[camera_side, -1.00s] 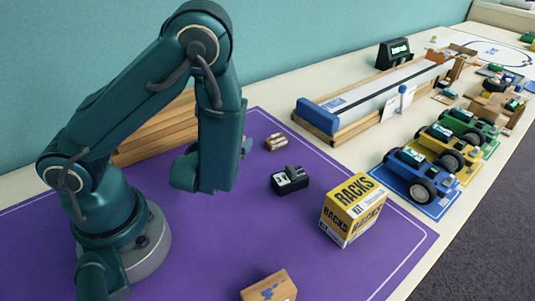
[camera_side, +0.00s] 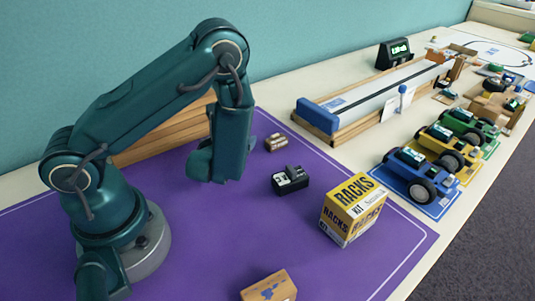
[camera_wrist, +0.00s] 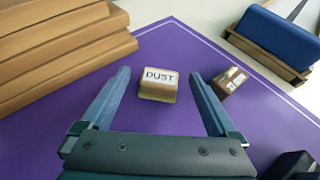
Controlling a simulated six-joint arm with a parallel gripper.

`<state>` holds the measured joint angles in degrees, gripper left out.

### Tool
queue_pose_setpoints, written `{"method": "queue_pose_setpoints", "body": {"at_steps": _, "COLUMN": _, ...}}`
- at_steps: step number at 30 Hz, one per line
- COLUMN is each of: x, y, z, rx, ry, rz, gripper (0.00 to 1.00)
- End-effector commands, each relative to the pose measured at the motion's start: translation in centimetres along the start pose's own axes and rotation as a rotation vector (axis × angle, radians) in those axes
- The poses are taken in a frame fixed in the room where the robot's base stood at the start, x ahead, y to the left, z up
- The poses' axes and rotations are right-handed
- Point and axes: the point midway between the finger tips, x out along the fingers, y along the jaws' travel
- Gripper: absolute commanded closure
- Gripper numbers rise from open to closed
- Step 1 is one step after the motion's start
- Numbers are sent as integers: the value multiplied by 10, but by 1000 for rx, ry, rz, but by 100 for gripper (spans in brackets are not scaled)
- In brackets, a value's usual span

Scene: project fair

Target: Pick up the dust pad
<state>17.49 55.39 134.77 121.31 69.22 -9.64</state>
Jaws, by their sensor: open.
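The dust pad (camera_wrist: 158,86) is a small tan block with a white top label reading "DUST". It lies on the purple mat (camera_wrist: 68,126) in the wrist view. My gripper (camera_wrist: 158,80) is open, with one blue-grey finger on each side of the pad in that view; I cannot tell how far above it they are. In the side view my arm hides the pad, and the fingers are hidden behind my wrist.
A small brown-and-white block (camera_side: 276,142) lies right of the pad. A black device (camera_side: 290,180), a yellow RACKS box (camera_side: 353,209) and a cardboard box (camera_side: 269,287) stand on the mat. Stacked wooden boards (camera_wrist: 60,38) are at the back left. A track (camera_side: 370,95) lies behind.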

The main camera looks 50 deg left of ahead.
Motion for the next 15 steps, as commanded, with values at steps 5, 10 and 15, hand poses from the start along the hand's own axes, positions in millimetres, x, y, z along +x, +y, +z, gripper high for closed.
{"method": "queue_pose_setpoints", "body": {"at_steps": 5, "x": 0, "y": 0, "z": 0, "rx": 0, "ry": 0, "rz": 0, "gripper": 59}}
{"method": "queue_pose_setpoints", "body": {"at_steps": 10, "x": 0, "y": 0, "z": 0, "rx": 0, "ry": 0, "rz": 0, "gripper": 97}}
{"method": "queue_pose_setpoints", "body": {"at_steps": 15, "x": 0, "y": 0, "z": 0, "rx": 0, "ry": 0, "rz": 0, "gripper": 97}}
